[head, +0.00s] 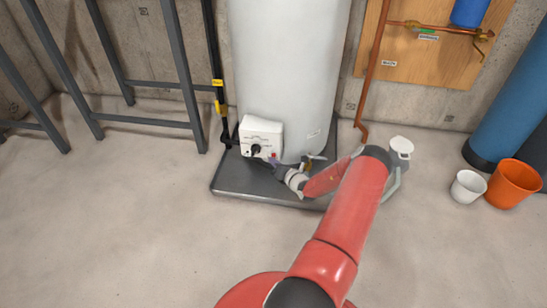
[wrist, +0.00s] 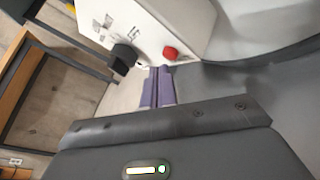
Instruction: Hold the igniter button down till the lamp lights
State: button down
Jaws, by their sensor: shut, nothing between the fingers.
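The white control box (head: 262,136) sits low on the front of the white tank. In the wrist view the box (wrist: 145,22) fills the top, with a black knob (wrist: 123,57) and a red button (wrist: 170,53) on its face. The knob also shows in the head view (head: 256,149). My gripper (wrist: 158,70) is shut and empty. Its purple fingertips point at the box just below and left of the red button; I cannot tell whether they touch the box. In the head view my gripper (head: 272,162) is at the box's lower right. I cannot make out a lit lamp.
The tank (head: 290,70) stands on a dark grey tray (head: 228,182). A grey metal frame (head: 150,118) stands at the left. A white bucket (head: 467,187) and an orange bucket (head: 513,184) stand at the right. The floor in front is clear.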

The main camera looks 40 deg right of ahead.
jog(key=shift+w+d+b, duration=0.3)
jog(key=shift+w+d, duration=0.05)
jog(key=shift+d, duration=0.1)
dwell(2.4)
dwell(1.2)
jog(key=shift+s+a+p, duration=0.55)
jog(key=shift+a+p, duration=0.1)
jog(key=shift+a, duration=0.1)
jog(key=s+a+p, duration=0.3)
jog(key=shift+s+a, duration=0.1)
jog(key=shift+a, duration=0.2)
dwell(0.4)
